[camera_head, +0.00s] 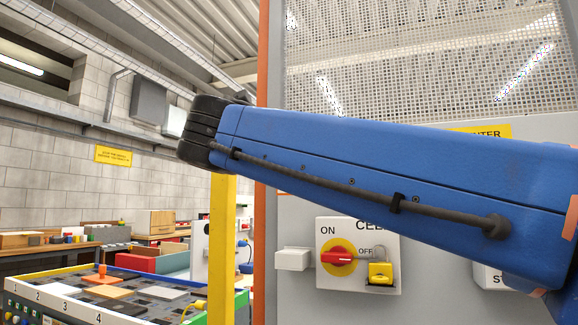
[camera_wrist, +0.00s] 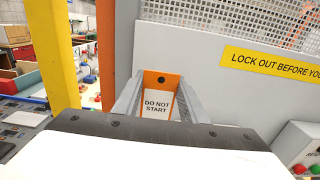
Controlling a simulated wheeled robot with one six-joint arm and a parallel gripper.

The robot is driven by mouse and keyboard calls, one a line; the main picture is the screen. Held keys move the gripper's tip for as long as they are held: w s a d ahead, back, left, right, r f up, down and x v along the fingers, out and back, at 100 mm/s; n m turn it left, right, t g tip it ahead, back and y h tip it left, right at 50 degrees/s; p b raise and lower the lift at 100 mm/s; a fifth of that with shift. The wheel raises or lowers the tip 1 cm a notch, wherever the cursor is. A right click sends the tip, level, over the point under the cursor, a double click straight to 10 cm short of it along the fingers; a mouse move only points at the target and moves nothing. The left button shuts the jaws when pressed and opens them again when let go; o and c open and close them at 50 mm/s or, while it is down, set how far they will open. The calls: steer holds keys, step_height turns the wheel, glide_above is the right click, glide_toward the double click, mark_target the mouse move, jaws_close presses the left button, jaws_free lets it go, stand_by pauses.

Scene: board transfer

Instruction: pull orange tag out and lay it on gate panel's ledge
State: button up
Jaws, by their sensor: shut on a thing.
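In the wrist view my gripper (camera_wrist: 160,76) is shut on the orange tag (camera_wrist: 162,83). The tag has a dark hole near its top and a white label reading "DO NOT START". It stands between the two grey fingers, in front of the pale grey gate panel (camera_wrist: 225,98). I cannot tell whether its far end touches anything. In the head view the gate panel (camera_head: 300,215) is partly covered by my blue arm, and neither my gripper nor the tag shows. A small white block (camera_head: 292,259), possibly the ledge, juts out left of the switch.
A red rotary switch (camera_head: 338,257) with a yellow padlock (camera_head: 380,272) is on the panel. A yellow post (camera_head: 222,245) and an orange frame post (camera_head: 265,230) stand left of it. A numbered board table (camera_head: 70,297) is at lower left. Wire mesh (camera_head: 420,50) rises above the panel.

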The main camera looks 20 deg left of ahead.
steer(key=shift+s, duration=2.45)
steer(key=shift+f, duration=0.1)
